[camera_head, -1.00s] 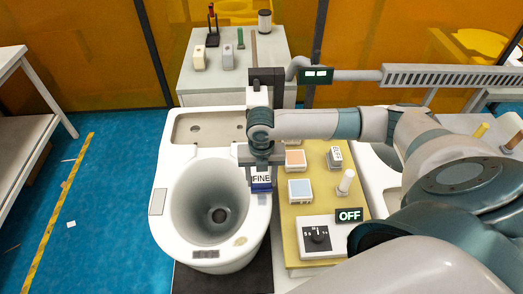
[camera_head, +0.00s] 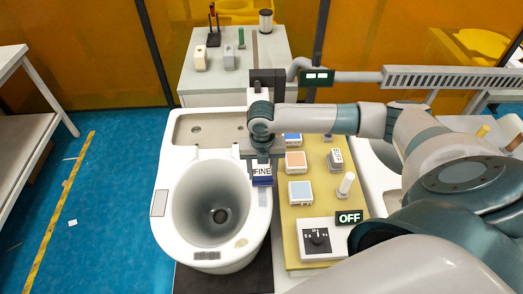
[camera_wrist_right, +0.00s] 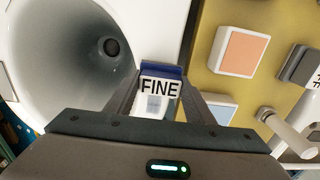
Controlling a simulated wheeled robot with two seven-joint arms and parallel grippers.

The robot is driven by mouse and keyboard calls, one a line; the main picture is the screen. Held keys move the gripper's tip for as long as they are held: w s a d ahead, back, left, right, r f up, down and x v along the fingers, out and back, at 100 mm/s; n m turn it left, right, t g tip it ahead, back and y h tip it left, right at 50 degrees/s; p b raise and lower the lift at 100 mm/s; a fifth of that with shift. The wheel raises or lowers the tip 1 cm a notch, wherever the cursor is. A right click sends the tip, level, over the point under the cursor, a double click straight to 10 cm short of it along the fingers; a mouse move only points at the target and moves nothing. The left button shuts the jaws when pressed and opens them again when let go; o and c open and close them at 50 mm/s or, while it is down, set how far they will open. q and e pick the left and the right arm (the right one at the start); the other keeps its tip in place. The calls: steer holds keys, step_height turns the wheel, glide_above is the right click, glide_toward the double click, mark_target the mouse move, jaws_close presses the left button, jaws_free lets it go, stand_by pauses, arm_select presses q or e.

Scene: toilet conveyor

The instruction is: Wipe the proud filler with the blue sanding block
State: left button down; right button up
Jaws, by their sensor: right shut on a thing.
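The blue sanding block (camera_head: 262,181) has a white "FINE" label and a blue lower edge. My right gripper (camera_head: 262,165) is shut on it, over the right rim of the white toilet bowl (camera_head: 178,233). In the right wrist view the block (camera_wrist_right: 160,72) sits between the two fingers. I cannot tell whether it touches the rim. A beige patch (camera_head: 240,242), which may be the filler, shows on the front right of the rim, apart from the block. My left gripper is not in view.
A yellow board (camera_head: 328,205) right of the bowl holds an orange-topped block (camera_head: 295,162), a light-blue-topped block (camera_head: 299,191) and a dial box (camera_head: 320,239). An "OFF" sign (camera_head: 349,217) stands there.

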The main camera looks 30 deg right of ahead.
step_height(320, 180, up, 2)
steer(key=shift+w+p, duration=0.1)
steer(key=shift+p, duration=0.6)
step_height(320, 180, up, 2)
steer(key=shift+a+r+p, duration=0.1)
steer(key=shift+a+p, duration=0.05)
steer(key=shift+p, duration=0.8)
steer(key=shift+r+p, duration=0.45)
steer(key=shift+r, duration=0.1)
steer(key=shift+r, duration=0.1)
steer(key=shift+r, duration=1.45)
steer(key=shift+f, duration=0.1)
steer(key=shift+f+b, duration=1.45)
steer(key=shift+f, duration=1.95)
steer(key=shift+f+b, duration=0.3)
steer(key=shift+f, duration=0.45)
